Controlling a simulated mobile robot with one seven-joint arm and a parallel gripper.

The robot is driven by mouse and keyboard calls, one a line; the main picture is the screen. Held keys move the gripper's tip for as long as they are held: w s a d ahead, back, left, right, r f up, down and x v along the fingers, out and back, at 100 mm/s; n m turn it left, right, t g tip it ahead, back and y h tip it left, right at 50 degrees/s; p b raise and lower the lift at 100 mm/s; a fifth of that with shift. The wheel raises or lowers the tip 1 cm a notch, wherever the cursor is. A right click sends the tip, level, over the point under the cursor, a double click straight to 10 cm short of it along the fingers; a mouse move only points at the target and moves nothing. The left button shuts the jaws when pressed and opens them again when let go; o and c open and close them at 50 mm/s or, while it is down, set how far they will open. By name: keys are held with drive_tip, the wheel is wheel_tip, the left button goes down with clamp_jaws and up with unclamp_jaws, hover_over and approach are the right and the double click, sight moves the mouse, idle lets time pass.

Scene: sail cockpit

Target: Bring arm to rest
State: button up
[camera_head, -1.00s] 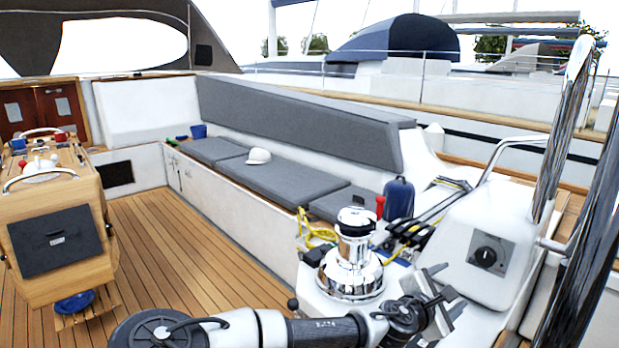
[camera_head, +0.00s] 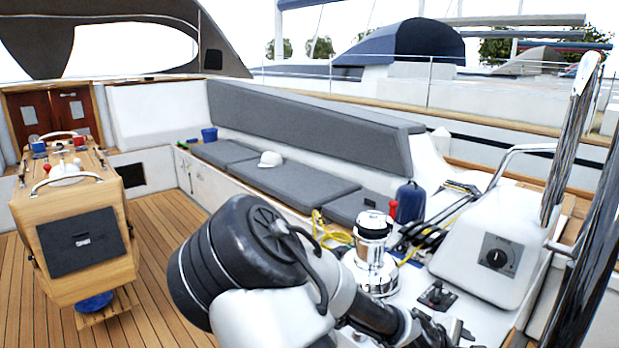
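My arm rises from the bottom middle of the head view, its large dark elbow joint close to the camera over the teak floor. From there it slopes down to the right, in front of the chrome winch (camera_head: 374,228). My gripper (camera_head: 461,334) is at the bottom edge, right of the winch, and is mostly cut off and partly hidden by the wrist. I cannot tell whether its fingers are apart. I see no object in it.
A wooden console (camera_head: 85,205) stands at the left. A grey cushioned bench (camera_head: 290,188) with a white cap (camera_head: 271,159) runs along the back. Yellow rope (camera_head: 330,231), a blue fender (camera_head: 410,202) and a white control pod (camera_head: 475,250) are near the arm. The left floor is clear.

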drive_tip(key=s+a+r+m+g+y+p, duration=0.1)
drive_tip(key=s+a+r+m+y+p, duration=0.3)
drive_tip(key=a, duration=0.3)
drive_tip(key=s+a+r+m+g+y+p, duration=0.1)
drive_tip(key=s+a+r+m+y, duration=0.15)
drive_tip(key=a+r, duration=0.3)
drive_tip(key=s+a+r+m+t+p, duration=0.1)
drive_tip(key=s+a+r+p, duration=0.1)
drive_tip(key=r, duration=0.6)
drive_tip(key=s+a+r+m+t+y+p, duration=0.1)
drive_tip(key=s+a+r+p, duration=0.1)
drive_tip(key=s+r, duration=0.3)
drive_tip(key=s+a+r+m+t+y+p, duration=0.1)
drive_tip(key=s+a+r+p, duration=0.1)
drive_tip(key=r, duration=1.1)
drive_tip(key=shift+s+r+m+p, duration=0.25)
drive_tip(key=shift+s+m+p, duration=0.1)
drive_tip(key=shift+s, duration=0.3)
